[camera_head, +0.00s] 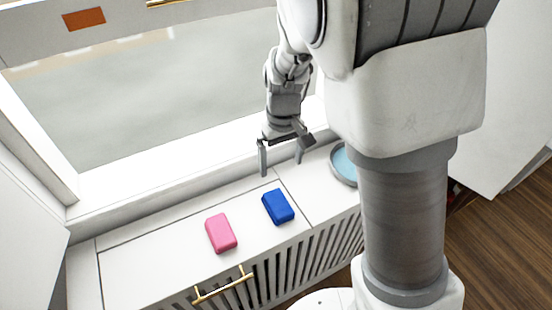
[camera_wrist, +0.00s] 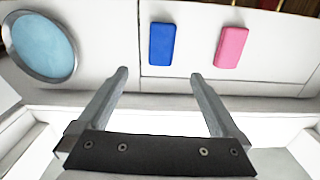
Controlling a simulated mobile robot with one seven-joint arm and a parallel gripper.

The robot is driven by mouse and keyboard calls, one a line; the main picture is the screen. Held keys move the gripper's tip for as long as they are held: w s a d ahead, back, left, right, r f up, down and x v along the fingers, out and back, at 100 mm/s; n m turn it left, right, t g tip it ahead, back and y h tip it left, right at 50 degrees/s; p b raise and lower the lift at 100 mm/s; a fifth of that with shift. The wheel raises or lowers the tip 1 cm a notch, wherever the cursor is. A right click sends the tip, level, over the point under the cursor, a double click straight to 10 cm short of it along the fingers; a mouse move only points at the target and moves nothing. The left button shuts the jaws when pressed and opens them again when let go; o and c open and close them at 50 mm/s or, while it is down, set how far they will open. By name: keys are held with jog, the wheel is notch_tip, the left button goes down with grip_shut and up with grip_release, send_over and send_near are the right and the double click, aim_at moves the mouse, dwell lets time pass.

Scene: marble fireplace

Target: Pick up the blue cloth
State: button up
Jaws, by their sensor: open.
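The blue cloth (camera_head: 278,207) is a small, rounded block-like shape lying flat on the white cabinet top. It also shows in the wrist view (camera_wrist: 161,44), ahead of my fingers and roughly between their lines. My gripper (camera_head: 281,172) is open and empty. It hangs above the back part of the cabinet top, behind the cloth and apart from it. In the wrist view both fingertips (camera_wrist: 158,74) show with nothing between them.
A pink block (camera_head: 221,233) lies close to the cloth, left of it in the head view. A round blue dish (camera_head: 344,165) stands to the right, partly hidden by my arm. The white cabinet (camera_head: 130,262) has a slatted front and a gold handle (camera_head: 225,286). A window sill runs behind.

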jog(key=b, duration=0.3)
send_over(278, 203)
jog(key=f, duration=1.3)
jog(key=shift+d, duration=0.25)
jog(key=shift+a+f+b, duration=0.2)
jog(key=shift+f+b, duration=0.35)
jog(key=shift+f, duration=2.05)
jog(key=c, duration=1.2)
jog(key=shift+r, duration=0.15)
notch_tip(278, 203, up, 4)
jog(key=shift+r+p, duration=0.25)
jog(key=shift+p, duration=0.5)
jog(key=s+d+r, duration=0.1)
jog(key=d+r, duration=0.1)
jog(key=d, duration=0.1)
jog(key=s+d+r, duration=0.1)
jog(key=d+r, duration=0.1)
jog(key=d, duration=0.2)
jog(key=s+d+r, duration=0.1)
jog(key=d+r, duration=0.1)
jog(key=d, duration=0.2)
jog(key=shift+s+d+r+p, duration=0.1)
jog(key=shift+r+p, duration=0.05)
jog(key=shift+p, duration=0.15)
